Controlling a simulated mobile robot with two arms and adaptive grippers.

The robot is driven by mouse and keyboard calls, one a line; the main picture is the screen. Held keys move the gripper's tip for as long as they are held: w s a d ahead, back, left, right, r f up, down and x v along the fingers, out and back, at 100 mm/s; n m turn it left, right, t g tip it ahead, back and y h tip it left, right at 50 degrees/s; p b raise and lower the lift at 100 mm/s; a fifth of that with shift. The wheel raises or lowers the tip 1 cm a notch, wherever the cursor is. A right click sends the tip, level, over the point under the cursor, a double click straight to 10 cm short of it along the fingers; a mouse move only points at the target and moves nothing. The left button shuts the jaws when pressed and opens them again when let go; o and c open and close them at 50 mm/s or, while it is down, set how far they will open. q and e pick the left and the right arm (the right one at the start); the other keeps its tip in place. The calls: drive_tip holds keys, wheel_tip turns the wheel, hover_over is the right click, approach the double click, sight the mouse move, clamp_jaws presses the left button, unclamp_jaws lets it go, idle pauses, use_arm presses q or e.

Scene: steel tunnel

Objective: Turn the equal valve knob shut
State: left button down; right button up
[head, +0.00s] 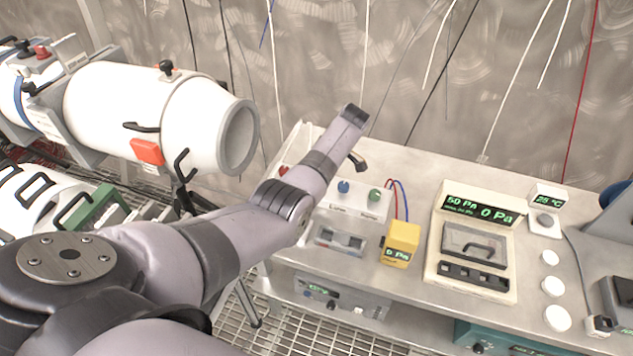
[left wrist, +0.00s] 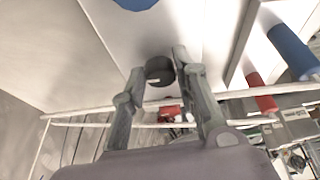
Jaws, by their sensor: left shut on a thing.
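My left arm reaches across the head view to a light grey control box at the back of the bench. Its gripper (head: 357,161) hangs over the back of that box. In the left wrist view a dark, short cylindrical knob (left wrist: 159,70) sits between the two fingertips, against a pale surface, and the fingers are closed on its sides. No label on it can be read. In the head view I cannot make out this knob. The box also carries a blue knob (head: 344,187), a green knob (head: 375,194) and a red knob (head: 283,170). My right gripper is not in view.
A yellow meter (head: 402,243) reading 0 Pa stands in front of the box, with red and blue wires behind. A pressure display unit (head: 477,222) stands to its right. A large white cylinder (head: 150,105) lies at left. Bare bench (head: 455,172) shows behind the display.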

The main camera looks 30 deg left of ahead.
use_arm(q)
drive_tip(key=shift+w+n+g+b, duration=0.1)
drive_tip(key=shift+n+g+b, duration=0.3)
drive_tip(key=shift+n+b, duration=0.5)
drive_tip(key=c, duration=1.2)
unclamp_jaws()
drive_tip(key=shift+c, duration=0.2)
drive_tip(key=shift+r, duration=0.1)
drive_tip(key=v, duration=1.2)
drive_tip(key=shift+a, duration=0.15)
